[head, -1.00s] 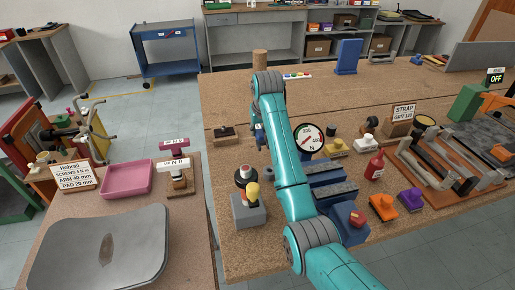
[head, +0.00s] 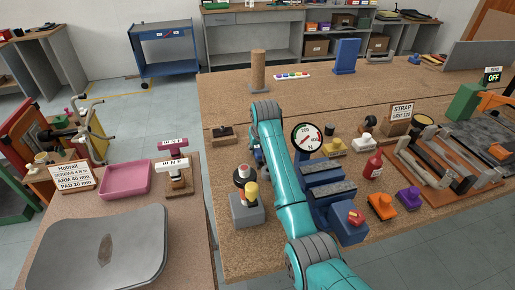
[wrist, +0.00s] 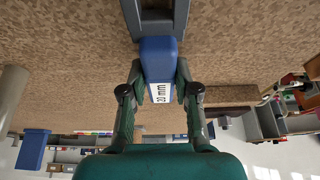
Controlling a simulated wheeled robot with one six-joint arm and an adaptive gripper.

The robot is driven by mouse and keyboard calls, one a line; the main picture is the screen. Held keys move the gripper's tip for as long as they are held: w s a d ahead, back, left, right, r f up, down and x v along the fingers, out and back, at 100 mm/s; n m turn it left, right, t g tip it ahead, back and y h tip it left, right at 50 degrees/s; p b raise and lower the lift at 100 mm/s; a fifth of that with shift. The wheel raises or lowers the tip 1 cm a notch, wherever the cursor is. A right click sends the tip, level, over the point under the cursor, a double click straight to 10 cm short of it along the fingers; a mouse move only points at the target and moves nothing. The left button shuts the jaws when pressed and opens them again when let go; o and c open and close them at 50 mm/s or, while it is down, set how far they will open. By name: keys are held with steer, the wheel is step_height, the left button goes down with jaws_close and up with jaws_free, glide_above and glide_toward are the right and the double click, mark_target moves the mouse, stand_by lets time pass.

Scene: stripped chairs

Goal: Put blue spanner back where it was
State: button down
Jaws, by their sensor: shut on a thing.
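The blue spanner (wrist: 157,55) is in the wrist view, with a blue handle, a white "20 mm" label and a grey forked end at the top edge of the picture. My gripper (wrist: 158,78) is shut on its blue handle, one green finger on each side. The cork-brown bench top (wrist: 70,50) lies behind the spanner; I cannot tell whether the spanner touches it. In the head view my teal arm hides the gripper and the spanner.
A wooden cylinder (head: 258,70) stands farther back. On the left table are a pink tray (head: 124,181) and white-and-pink-headed tools (head: 173,165).

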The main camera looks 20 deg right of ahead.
mark_target(260, 159)
steer(key=c, duration=0.9)
jaws_free()
steer(key=shift+f, duration=0.1)
steer(key=shift+o, duration=0.2)
steer(key=v, duration=1.2)
